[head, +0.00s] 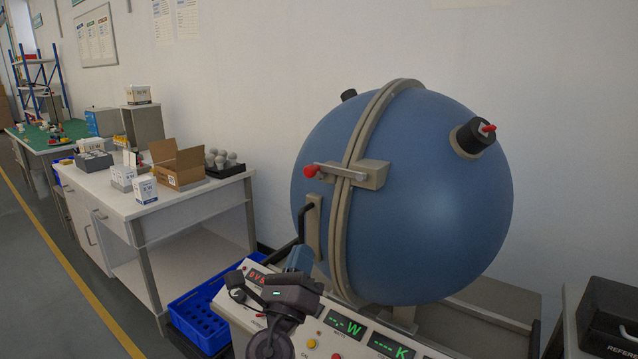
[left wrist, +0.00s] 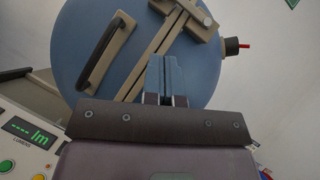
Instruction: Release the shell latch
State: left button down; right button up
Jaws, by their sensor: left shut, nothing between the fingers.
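The blue sphere shell (head: 430,190) stands closed behind the control panel, with a grey band around its seam. The shell latch (head: 345,173) is a grey lever with a red knob (head: 311,171) on its left end, lying across the seam near horizontal. Part of the latch shows at the top of the left wrist view (left wrist: 187,18). A dark handle (head: 304,222) sits on the shell left of the seam, below the latch. My left gripper (head: 299,258) is shut and empty, below the handle and latch; its fingers (left wrist: 167,78) point toward the shell. My right gripper is not in view.
The control panel (head: 338,322) with lit displays and buttons lies just under my left gripper. A red-tipped port (head: 478,136) juts from the shell's upper right. A bench (head: 190,206) with a carton and bulbs, and a blue crate (head: 196,318), are at left.

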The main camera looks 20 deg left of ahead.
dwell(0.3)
pick_arm(q)
jog(key=p, duration=0.2)
send_near(317, 171)
jog(key=w+d, duration=0.1)
jog(key=w, duration=0.2)
jog(key=shift+w+a+r+p, duration=0.15)
jog(key=shift+w+r+p, duration=0.1)
jog(key=shift+r+p, duration=0.25)
jog(key=shift+w+a+r+p, duration=0.2)
jog(key=shift+w+r+p, duration=0.15)
jog(key=shift+r, duration=0.2)
jog(key=shift+a+r, duration=0.15)
jog(key=shift+r, duration=0.1)
jog(key=shift+w, duration=0.1)
